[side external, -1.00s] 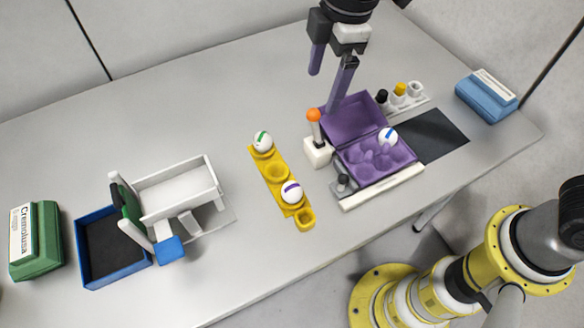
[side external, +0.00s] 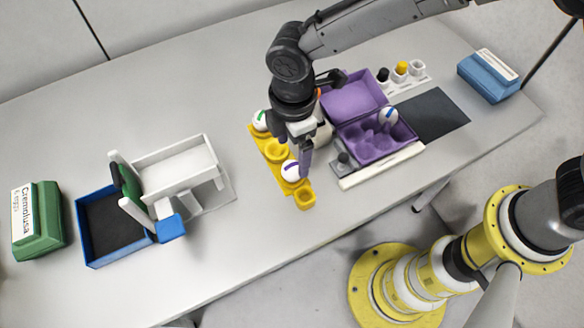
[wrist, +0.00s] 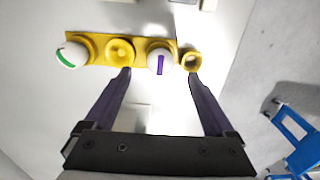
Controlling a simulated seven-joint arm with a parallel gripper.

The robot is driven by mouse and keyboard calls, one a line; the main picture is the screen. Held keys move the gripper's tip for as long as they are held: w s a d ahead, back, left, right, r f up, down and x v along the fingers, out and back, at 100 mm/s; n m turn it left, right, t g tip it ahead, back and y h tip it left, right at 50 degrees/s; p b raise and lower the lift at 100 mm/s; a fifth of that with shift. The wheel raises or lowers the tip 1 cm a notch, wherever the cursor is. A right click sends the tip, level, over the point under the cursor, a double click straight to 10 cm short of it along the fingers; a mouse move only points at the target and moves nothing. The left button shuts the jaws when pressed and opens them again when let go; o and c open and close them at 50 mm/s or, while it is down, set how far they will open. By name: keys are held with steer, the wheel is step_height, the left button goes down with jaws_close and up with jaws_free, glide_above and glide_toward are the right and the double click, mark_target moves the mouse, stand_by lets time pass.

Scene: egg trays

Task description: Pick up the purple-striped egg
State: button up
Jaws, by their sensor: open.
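The purple-striped egg (side external: 290,171) is white with a purple band and sits in a cup of the yellow egg holder (side external: 305,200), beside the empty end cup. In the wrist view the egg (wrist: 160,62) lies just beyond and between my two purple fingertips. My gripper (wrist: 160,74) is open, with one finger on each side of the egg's line and nothing between them. In the side view my gripper (side external: 302,170) is above and close to the egg, and one finger shows at the egg's right side. I cannot tell whether it touches.
A green-striped egg (side external: 260,120) sits at the holder's far end. A purple carton (side external: 352,98) with a blue-striped egg (side external: 388,117) stands open to the right. A white device (side external: 175,160) and blue tray (side external: 88,262) stand left. Bare table lies between.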

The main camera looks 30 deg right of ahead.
mark_target(292, 165)
step_height(292, 165, down, 5)
steer(key=shift+a+f, duration=0.1)
stand_by(0.3)
steer(key=c, duration=0.9)
